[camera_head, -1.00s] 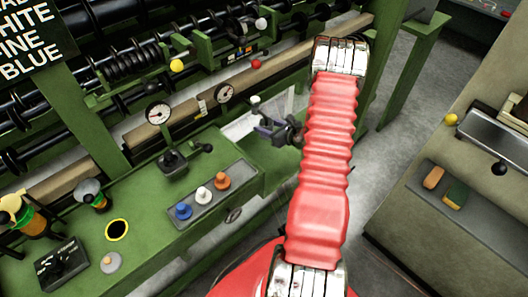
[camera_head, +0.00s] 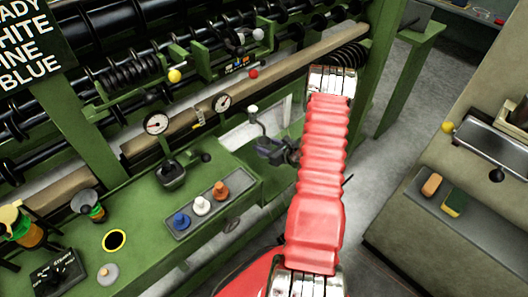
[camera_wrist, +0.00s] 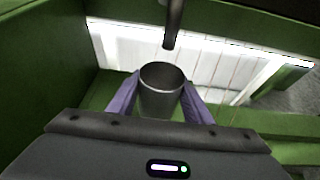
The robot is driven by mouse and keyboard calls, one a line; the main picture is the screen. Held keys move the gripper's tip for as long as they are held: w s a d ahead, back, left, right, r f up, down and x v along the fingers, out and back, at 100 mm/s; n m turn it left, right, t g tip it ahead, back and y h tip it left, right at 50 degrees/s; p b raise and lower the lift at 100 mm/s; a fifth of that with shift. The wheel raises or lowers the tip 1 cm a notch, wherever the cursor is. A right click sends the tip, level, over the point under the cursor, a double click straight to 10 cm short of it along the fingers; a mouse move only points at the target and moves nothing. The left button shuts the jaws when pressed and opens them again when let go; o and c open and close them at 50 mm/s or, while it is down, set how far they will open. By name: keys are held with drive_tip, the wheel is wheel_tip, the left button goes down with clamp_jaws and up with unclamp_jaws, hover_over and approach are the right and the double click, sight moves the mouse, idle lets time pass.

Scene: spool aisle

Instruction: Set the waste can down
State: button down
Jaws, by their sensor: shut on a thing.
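The waste can (camera_wrist: 161,98) is a grey metal cylinder with an open top in the wrist view. My gripper (camera_wrist: 161,92) is shut on it, with one purple finger on each side. The can looks upright, over a green surface. I cannot tell whether its base touches that surface. In the head view my gripper (camera_head: 272,150) is beside the green machine, left of my red arm. The can cannot be made out there.
A dark rod (camera_wrist: 173,22) hangs just beyond the can, before a white threaded panel (camera_wrist: 150,55). A green wall (camera_wrist: 45,65) stands at left. The green bench (camera_head: 145,215) carries blue, white and orange knobs. A grey shelf (camera_head: 415,205) holds sponges at right.

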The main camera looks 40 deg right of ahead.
drive_tip(key=shift+f, duration=2.05)
drive_tip(key=shift+f, duration=0.15)
drive_tip(key=c, duration=0.9)
unclamp_jaws()
drive_tip(key=shift+s+r, duration=0.15)
drive_tip(key=shift+r, duration=0.05)
drive_tip(key=v, duration=1.1)
drive_tip(key=shift+s+r, duration=0.2)
drive_tip(key=shift+s, duration=0.1)
drive_tip(key=shift+s, duration=0.1)
